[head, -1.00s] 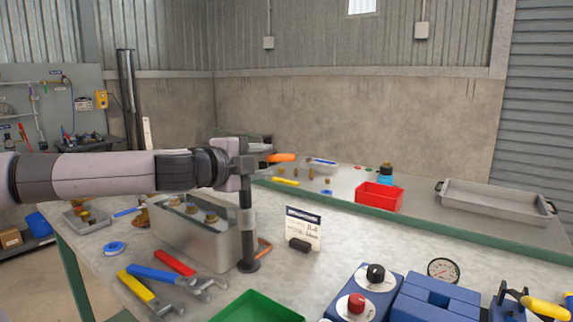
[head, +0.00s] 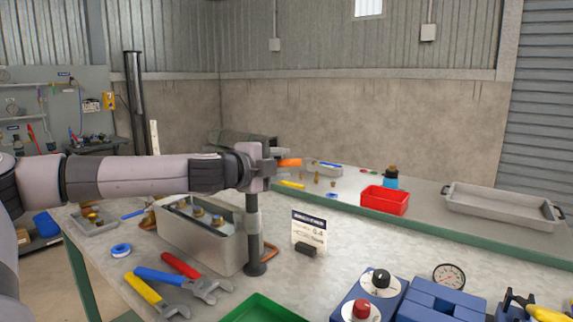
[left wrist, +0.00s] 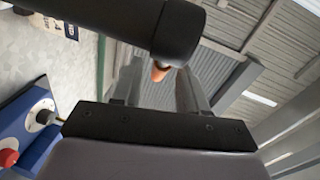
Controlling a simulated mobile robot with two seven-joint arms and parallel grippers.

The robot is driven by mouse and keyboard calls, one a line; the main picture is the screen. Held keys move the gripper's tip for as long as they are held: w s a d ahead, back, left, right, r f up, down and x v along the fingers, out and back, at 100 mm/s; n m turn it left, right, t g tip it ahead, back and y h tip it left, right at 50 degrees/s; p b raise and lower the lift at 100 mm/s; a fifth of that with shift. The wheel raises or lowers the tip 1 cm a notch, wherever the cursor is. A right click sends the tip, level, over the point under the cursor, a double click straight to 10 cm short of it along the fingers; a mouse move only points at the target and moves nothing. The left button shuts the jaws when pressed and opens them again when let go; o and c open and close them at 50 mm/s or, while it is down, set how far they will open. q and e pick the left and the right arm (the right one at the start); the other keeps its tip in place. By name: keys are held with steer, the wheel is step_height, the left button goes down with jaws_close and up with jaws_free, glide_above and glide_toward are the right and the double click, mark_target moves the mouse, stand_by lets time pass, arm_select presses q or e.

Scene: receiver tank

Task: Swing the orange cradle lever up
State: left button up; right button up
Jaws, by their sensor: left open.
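The orange cradle lever (head: 289,162) sticks out to the right at the top of a dark post (head: 253,215) on the bench, roughly level. My left gripper (head: 264,162) is at the post's top, right beside the lever, and hides the cradle and the lever's inner end. In the left wrist view a small orange part (left wrist: 158,72) shows between the two spread grey fingers (left wrist: 160,92), below a thick black cylinder (left wrist: 178,30). The left gripper is open; I cannot tell whether a finger touches the lever. My right gripper is not in view.
A grey metal tank (head: 200,240) stands left of the post. A label card (head: 309,228) stands to its right. A red bin (head: 385,200) is behind.

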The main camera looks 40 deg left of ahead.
arm_select(q)
steer(key=shift+w+a+f+b, duration=0.1)
steer(key=shift+w+f+b, duration=0.15)
steer(key=shift+w, duration=1.05)
jaws_close()
